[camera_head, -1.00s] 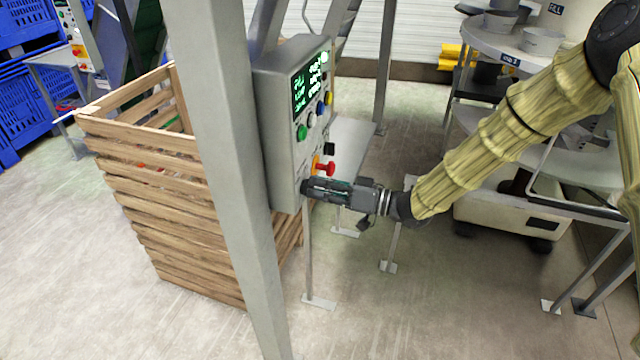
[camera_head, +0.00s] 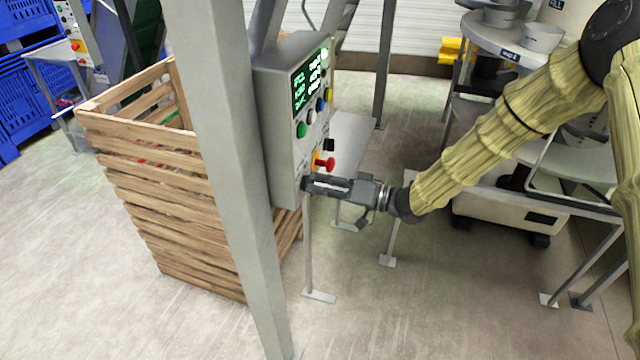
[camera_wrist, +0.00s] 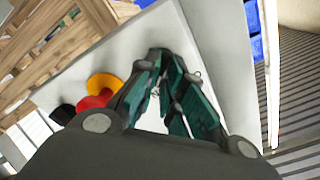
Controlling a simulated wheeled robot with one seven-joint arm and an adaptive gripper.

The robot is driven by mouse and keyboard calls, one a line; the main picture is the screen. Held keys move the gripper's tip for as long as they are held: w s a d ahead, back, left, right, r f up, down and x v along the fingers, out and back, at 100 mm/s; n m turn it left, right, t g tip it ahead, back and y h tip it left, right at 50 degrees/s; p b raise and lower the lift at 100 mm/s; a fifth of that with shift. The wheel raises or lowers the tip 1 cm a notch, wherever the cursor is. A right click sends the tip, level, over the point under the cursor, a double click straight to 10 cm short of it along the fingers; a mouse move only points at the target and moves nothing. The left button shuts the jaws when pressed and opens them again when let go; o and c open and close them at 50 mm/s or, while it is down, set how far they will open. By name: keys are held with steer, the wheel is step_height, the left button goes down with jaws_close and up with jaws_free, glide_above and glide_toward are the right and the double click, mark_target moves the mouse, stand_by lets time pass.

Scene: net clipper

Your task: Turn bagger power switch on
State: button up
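The bagger control box (camera_head: 288,130) is a grey panel with lit green text, several coloured buttons and a red emergency knob (camera_head: 326,163) on a yellow base. My gripper (camera_head: 306,184) is at the lower part of the box's front face, just below the red knob. In the wrist view, the fingers (camera_wrist: 166,62) converge until their tips look together, close to the pale panel face (camera_wrist: 215,60). The red knob (camera_wrist: 95,102) lies left of the fingers there. I cannot make out the power switch; the fingers may hide it. Nothing is clearly held.
A grey post (camera_head: 225,180) stands left of the box, with a wooden slatted crate (camera_head: 150,190) behind it. A black knob (camera_head: 329,145) sits above the red one. A round metal table (camera_head: 490,45) stands at the right.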

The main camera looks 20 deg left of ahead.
steer(key=o, duration=0.4)
steer(key=shift+o, duration=0.2)
steer(key=d, duration=1.2)
steer(key=shift+s, duration=0.15)
steer(key=shift+f, duration=0.1)
steer(key=s+d+f+m+t+h, duration=0.2)
steer(key=s+d+f+h, duration=0.15)
steer(key=f, duration=0.55)
steer(key=s+d+f+m+t+h, duration=0.2)
steer(key=d+f+m+h, duration=0.15)
steer(key=f, duration=0.45)
steer(key=s+d+f+m+t+h, duration=0.2)
steer(key=s+d+f, duration=0.15)
steer(key=f, duration=0.55)
steer(key=s+d+f+g+h, duration=0.2)
steer(key=s+d, duration=0.4)
steer(key=s, duration=0.3)
steer(key=s+d+f+m+g+h, duration=0.1)
steer(key=s+d+f+h, duration=0.3)
steer(key=s, duration=0.5)
steer(key=s+d+f+g+h+b, duration=0.1)
steer(key=s+d+f+g+h, duration=0.2)
steer(key=s+d, duration=0.6)
step_height(320, 180, down, 2)
steer(key=shift+s+f+g, duration=0.1)
steer(key=shift+s+g, duration=0.2)
